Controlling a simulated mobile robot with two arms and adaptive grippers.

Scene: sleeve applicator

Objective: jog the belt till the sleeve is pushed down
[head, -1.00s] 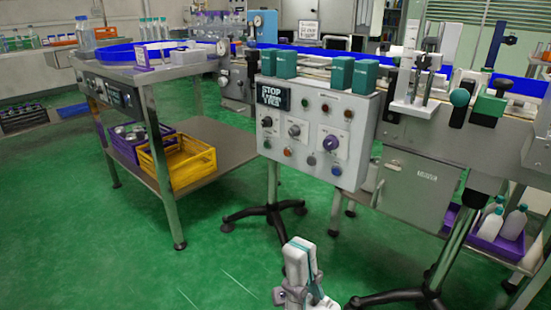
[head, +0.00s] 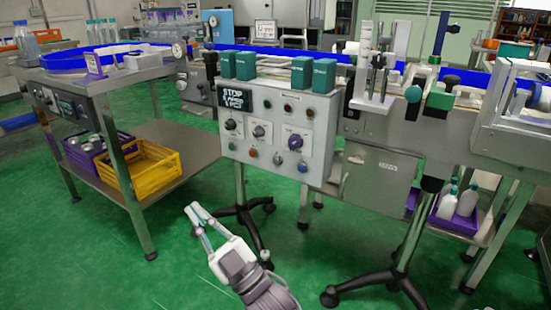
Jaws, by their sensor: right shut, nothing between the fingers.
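The control panel (head: 277,130) is a pale grey box on a wheeled stand, with a display, knobs, a purple knob (head: 295,142) and several coloured buttons on its front. The conveyor belt (head: 338,73) runs behind it, with blue rails. A white upright fixture (head: 377,80) with a rod stands at the belt, right of the panel. I cannot make out the sleeve. My right gripper (head: 194,210) is shut and empty, low in front of the panel and left of its stand, pointing up and left, apart from everything. My left gripper is not in view.
Teal boxes (head: 246,65) stand on top of the panel. A steel table (head: 105,78) at left carries a yellow crate (head: 142,170) on its lower shelf. A purple crate (head: 453,219) with white bottles sits at lower right. Green floor (head: 110,270) is open in front.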

